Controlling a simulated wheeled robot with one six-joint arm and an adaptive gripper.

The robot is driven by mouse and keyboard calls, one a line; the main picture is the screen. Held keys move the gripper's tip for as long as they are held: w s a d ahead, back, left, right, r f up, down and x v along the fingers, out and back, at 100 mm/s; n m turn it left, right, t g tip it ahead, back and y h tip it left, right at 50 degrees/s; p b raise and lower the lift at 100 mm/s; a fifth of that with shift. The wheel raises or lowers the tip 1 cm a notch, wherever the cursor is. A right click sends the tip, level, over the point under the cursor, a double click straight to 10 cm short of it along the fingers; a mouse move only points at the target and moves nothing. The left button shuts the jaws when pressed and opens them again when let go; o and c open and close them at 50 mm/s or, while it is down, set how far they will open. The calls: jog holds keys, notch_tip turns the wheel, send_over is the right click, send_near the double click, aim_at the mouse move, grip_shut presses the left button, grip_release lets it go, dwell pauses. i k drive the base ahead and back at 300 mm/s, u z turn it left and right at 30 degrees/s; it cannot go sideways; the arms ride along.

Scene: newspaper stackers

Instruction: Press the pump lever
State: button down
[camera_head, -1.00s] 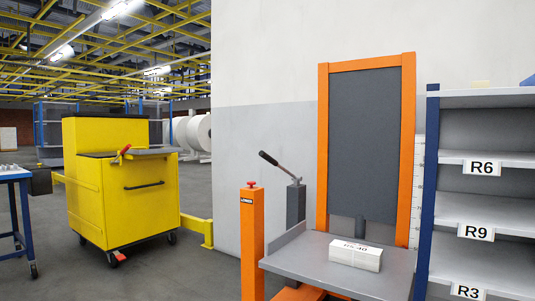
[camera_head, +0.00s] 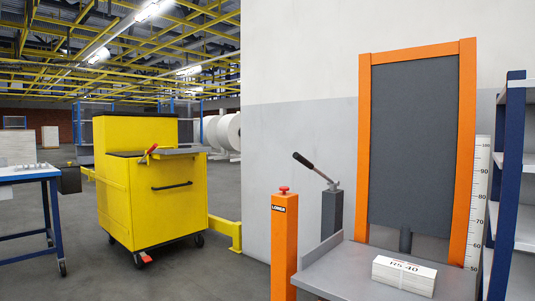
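The pump lever (camera_head: 317,171) is a thin metal rod with a black grip, tilted up to the left. It is hinged on top of a dark grey post (camera_head: 332,212) behind the stacker's platform. An orange post (camera_head: 284,240) with a red button (camera_head: 284,189) on top stands in front and to the left of it. The stacker has an orange frame around a dark grey panel (camera_head: 413,140) and a grey platform (camera_head: 342,266). A white paper stack (camera_head: 404,274) marked "115-40" lies on the platform. My gripper is not in view.
A yellow wheeled cart (camera_head: 150,190) with a red-handled lever stands to the left. A blue-legged table (camera_head: 30,173) is at the far left edge. A blue-framed shelf (camera_head: 508,170) stands close on the right. The floor between cart and orange post is open, apart from a low yellow barrier (camera_head: 226,232).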

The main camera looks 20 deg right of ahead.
aim_at(316, 170)
jog(key=u, duration=0.05)
jog(key=i, duration=0.75)
jog(key=z, duration=0.95)
jog(key=i, duration=0.75)
jog(key=z, duration=0.9)
